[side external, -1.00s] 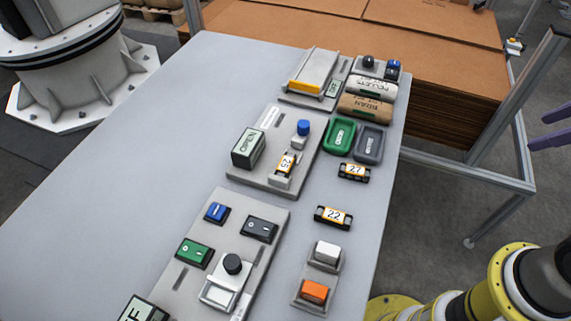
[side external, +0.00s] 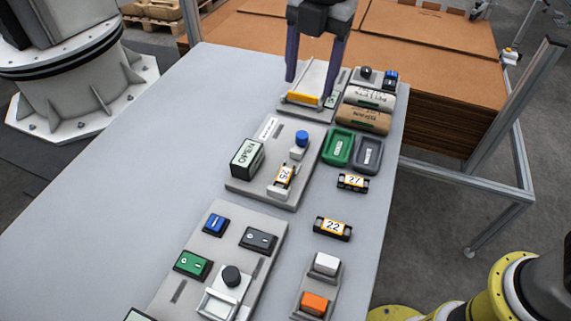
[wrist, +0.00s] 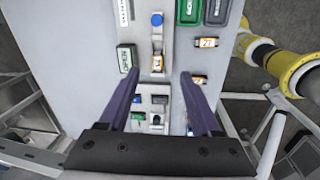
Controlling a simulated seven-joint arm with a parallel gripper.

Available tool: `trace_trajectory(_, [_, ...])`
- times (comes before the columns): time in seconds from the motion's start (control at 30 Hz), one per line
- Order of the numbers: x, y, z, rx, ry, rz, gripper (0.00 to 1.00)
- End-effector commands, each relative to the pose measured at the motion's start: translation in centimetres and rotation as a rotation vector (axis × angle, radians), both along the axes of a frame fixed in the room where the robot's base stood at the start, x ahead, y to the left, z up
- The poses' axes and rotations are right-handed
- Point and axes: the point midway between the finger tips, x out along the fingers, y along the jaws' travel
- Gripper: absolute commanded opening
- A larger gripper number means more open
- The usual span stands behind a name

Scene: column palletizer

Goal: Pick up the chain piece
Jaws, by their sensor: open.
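Several small black pieces with orange-and-white number labels look like chain pieces. Piece 27 (side external: 353,183) and piece 22 (side external: 333,229) lie apart on the bare table at the right; they also show in the wrist view, 27 (wrist: 207,43) above 22 (wrist: 200,79). Piece 25 (side external: 284,177) sits in a holder on the middle grey plate, also in the wrist view (wrist: 157,63). My gripper (side external: 309,91) is open and empty, with purple fingers pointing down over the far plate, away from all the numbered pieces. Its fingers also show in the wrist view (wrist: 160,75).
A green tray (side external: 338,147) and a grey tray (side external: 367,156) stand beside piece 27. Two rolled bags (side external: 364,117) lie behind them. Button plates with a white block (side external: 327,263) and an orange block (side external: 314,302) are nearer. The table's left side (side external: 130,170) is bare.

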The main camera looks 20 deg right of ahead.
Motion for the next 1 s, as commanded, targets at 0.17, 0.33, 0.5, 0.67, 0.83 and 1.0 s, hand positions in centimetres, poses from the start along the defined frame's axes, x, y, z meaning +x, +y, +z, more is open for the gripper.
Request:
trace_trajectory(0.17, [-0.8,4.1,-4.6,-0.045,0.062,0.073,0.65])
trace_trajectory(0.33, [-1.5,5.0,-6.2,-0.055,0.075,0.095,0.65])
trace_trajectory(0.5, [-1.5,4.9,-9.3,-0.056,0.077,0.093,0.65])
trace_trajectory(0.67, [-1.5,4.9,-12.1,-0.055,0.075,0.092,0.65])
trace_trajectory(0.83, [-1.4,4.9,-13.6,-0.053,0.073,0.091,0.65])
trace_trajectory(1.0, [-1.5,5.0,-14.9,-0.054,0.074,0.092,0.65])
